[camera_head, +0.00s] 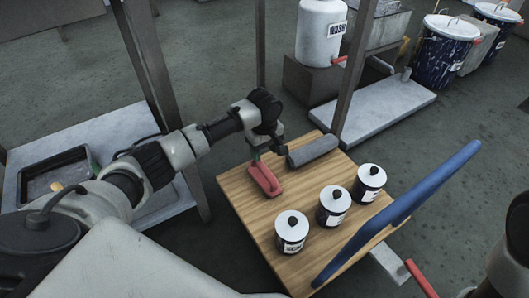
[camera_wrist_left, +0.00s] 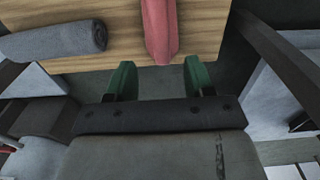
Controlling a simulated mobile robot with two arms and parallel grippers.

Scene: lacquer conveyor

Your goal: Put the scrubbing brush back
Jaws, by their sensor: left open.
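A long red object (camera_head: 264,180), which looks like the scrubbing brush, lies on the wooden top (camera_head: 244,203) near its left edge; bristles do not show. In the left wrist view the red object (camera_wrist_left: 160,30) lies just beyond and between the two green fingers. My left gripper (camera_head: 262,155) is open, over the far end of the red object, with nothing seen between its fingers (camera_wrist_left: 157,78). Whether a finger touches it I cannot tell. At the lower right only a piece of my right arm shows; its gripper is out of view.
A grey roll (camera_head: 313,150) lies close to the right of the left gripper. Three lidded pots (camera_head: 291,232) stand along the wooden top, beside a blue bar (camera_head: 400,210). A metal post (camera_head: 354,70) rises behind. A dark tray (camera_head: 55,172) sits on the left table.

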